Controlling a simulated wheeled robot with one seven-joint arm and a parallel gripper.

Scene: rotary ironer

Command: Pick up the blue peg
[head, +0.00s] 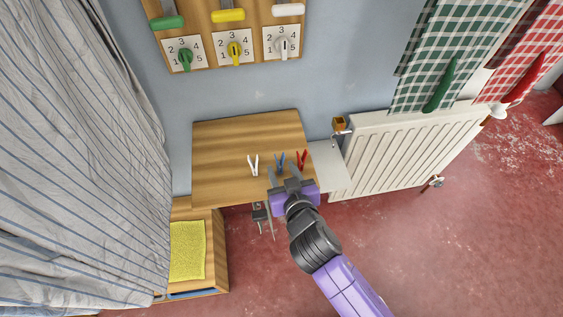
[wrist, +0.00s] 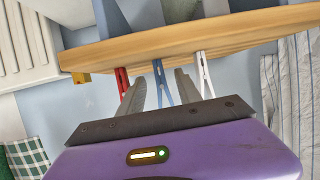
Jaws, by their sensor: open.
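The blue peg (head: 280,162) is the middle one of three pegs on a wooden board (head: 225,150). The white peg (head: 253,164) is to its left and the red peg (head: 301,158) to its right. My gripper (head: 282,172) is open and empty at the board's front part, just before the blue peg. In the wrist view, the blue peg (wrist: 162,82) shows between my two fingers (wrist: 160,77). The red peg (wrist: 122,82) is outside one finger and the white peg (wrist: 205,75) outside the other. I cannot tell whether a finger touches a peg.
A white radiator (head: 410,150) is right of the board, with checked cloths (head: 450,50) above it. A striped curtain (head: 80,150) hangs at left. A yellow cloth (head: 187,250) lies in a wooden unit below. Numbered dials (head: 234,49) are on the wall. The board's left half is clear.

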